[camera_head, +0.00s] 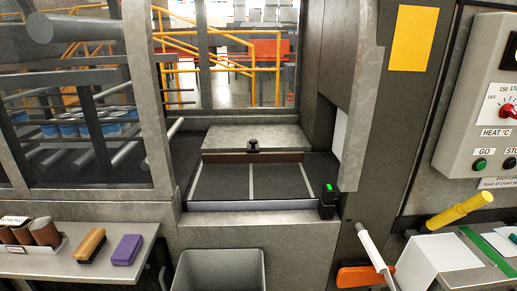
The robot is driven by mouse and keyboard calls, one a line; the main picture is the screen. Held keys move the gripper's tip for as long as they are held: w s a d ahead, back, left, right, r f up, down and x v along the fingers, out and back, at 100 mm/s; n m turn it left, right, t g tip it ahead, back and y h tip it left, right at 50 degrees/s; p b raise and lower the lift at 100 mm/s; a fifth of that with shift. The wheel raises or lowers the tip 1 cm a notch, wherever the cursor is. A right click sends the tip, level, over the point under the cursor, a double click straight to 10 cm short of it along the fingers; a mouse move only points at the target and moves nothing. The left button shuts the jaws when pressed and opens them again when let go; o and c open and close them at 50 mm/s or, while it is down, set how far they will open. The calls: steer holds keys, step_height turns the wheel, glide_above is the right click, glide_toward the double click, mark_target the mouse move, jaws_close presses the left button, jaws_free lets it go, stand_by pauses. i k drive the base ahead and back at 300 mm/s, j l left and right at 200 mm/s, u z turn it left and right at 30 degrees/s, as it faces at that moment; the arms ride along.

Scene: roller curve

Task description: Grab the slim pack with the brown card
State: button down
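I cannot make out a slim pack with a brown card for certain. A dark bay (230,182) in the middle is split by pale lines, and no separate pack shows on it. A brown strip (252,157) runs along its back edge; I cannot tell whether it is card. Several blue-and-white items (70,130) sit among the rollers behind the left window, too small to identify. My gripper is not in view.
A grey bin (219,272) stands below the bay. The left shelf (75,268) holds brown rolls (44,232), a brush (90,246) and a purple block (127,249). At right are a control box (478,95), a yellow-handled lever (460,209) and an orange handle (362,276).

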mark_target(21, 234)
steer(key=u, duration=1.45)
